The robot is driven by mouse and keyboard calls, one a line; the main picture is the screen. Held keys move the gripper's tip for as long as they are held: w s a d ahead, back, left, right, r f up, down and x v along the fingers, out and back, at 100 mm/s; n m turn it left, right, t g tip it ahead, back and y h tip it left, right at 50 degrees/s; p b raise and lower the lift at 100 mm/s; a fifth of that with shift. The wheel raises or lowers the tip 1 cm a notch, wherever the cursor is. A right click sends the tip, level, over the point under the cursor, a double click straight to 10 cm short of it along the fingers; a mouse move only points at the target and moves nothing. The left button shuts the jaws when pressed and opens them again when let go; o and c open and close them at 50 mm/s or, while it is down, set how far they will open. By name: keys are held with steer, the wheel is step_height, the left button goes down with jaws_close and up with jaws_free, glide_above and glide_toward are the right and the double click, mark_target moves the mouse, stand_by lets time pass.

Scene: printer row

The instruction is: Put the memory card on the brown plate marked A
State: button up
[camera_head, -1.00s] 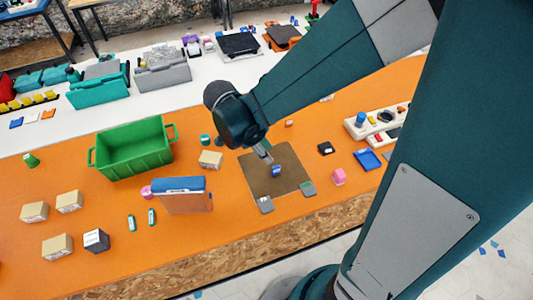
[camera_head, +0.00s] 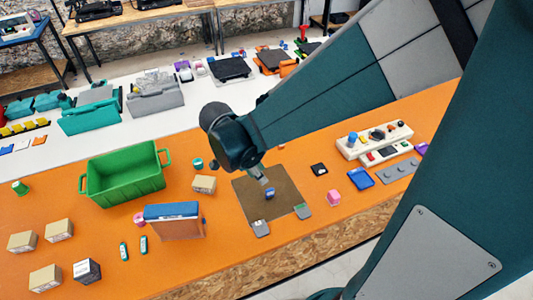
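A brown square plate (camera_head: 285,187) lies flat on the orange table, with no letter that I can read. A small blue piece (camera_head: 269,193) is over the plate, directly below my gripper (camera_head: 267,184). I cannot tell whether it is the memory card, or whether it is held or resting on the plate. My gripper points down over the plate. Its fingers are too small to show whether they are open or shut. A small black card-like piece (camera_head: 319,169) lies right of the plate. Two grey card-like pieces (camera_head: 260,228) (camera_head: 302,211) lie at its front edge.
A green crate (camera_head: 125,180) and a blue-topped upright box (camera_head: 174,220) stand to the left, with small cartons (camera_head: 204,184) around. A pink block (camera_head: 333,197), a blue tray (camera_head: 361,178) and a control panel (camera_head: 375,140) are to the right.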

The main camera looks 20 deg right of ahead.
steer(key=s+d+r+n+t+y, duration=0.1)
steer(key=s+r+n+t+y, duration=0.3)
steer(key=s+r+n, duration=0.5)
steer(key=shift+d+r+n+t, duration=0.2)
steer(key=shift+r+n+t, duration=1.2)
steer(key=shift+r+n, duration=2.3)
steer(key=shift+f, duration=0.2)
